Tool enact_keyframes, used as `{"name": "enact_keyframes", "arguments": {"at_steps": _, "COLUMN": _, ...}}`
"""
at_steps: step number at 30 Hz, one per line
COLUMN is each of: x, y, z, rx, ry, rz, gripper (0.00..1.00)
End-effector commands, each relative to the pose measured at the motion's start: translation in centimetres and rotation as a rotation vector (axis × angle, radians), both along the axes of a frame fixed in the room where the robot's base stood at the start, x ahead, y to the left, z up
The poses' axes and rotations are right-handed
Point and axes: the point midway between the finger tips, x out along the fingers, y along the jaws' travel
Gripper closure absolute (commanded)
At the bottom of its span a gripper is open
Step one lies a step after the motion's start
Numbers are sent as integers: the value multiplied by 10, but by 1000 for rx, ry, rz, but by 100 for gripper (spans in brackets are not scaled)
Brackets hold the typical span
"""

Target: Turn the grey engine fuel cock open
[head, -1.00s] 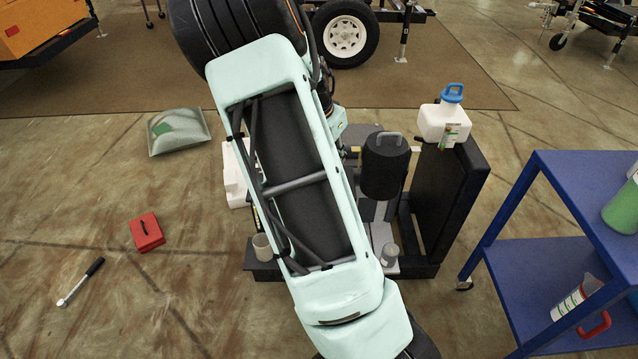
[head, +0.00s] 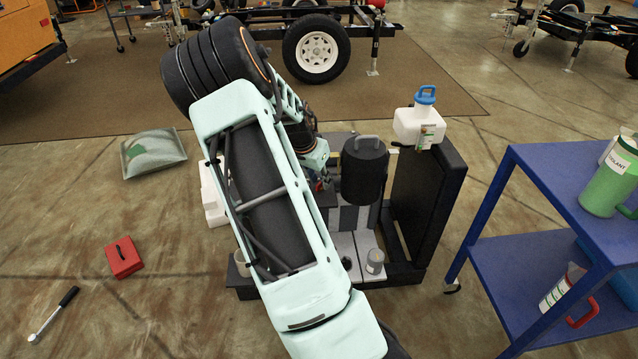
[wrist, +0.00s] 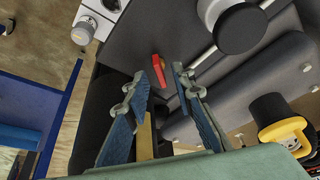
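In the wrist view, my gripper (wrist: 160,78) is open and empty, its two blue fingers apart. A small red lever (wrist: 159,69) shows between and just beyond the fingertips, in front of a dark grey surface; I cannot tell whether a finger touches it. I cannot pick out a grey fuel cock for certain. In the head view, my gripper (head: 320,183) is low beside the engine unit, left of the black cylinder (head: 364,172), and partly hidden by my arm. The fuel cock is not distinguishable there.
In the wrist view, a dark round cap (wrist: 241,27) with pale pipes is at upper right and a yellow-handled part (wrist: 282,128) at right. In the head view, a white jug (head: 420,124) tops the black panel; a blue cart (head: 550,190) stands right.

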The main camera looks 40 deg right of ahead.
Motion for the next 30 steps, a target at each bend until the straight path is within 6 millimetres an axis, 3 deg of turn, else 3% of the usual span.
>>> {"name": "enact_keyframes", "arguments": {"at_steps": 11, "x": 2, "y": -2, "z": -6, "rx": 1, "ry": -2, "rz": 1, "gripper": 77}}
{"name": "enact_keyframes", "arguments": {"at_steps": 18, "x": 2, "y": -2, "z": -6, "rx": 0, "ry": -1, "rz": 0, "gripper": 100}}
{"name": "enact_keyframes", "arguments": {"at_steps": 30, "x": 1, "y": -3, "z": -7, "rx": 1, "ry": -3, "rz": 27, "gripper": 100}}
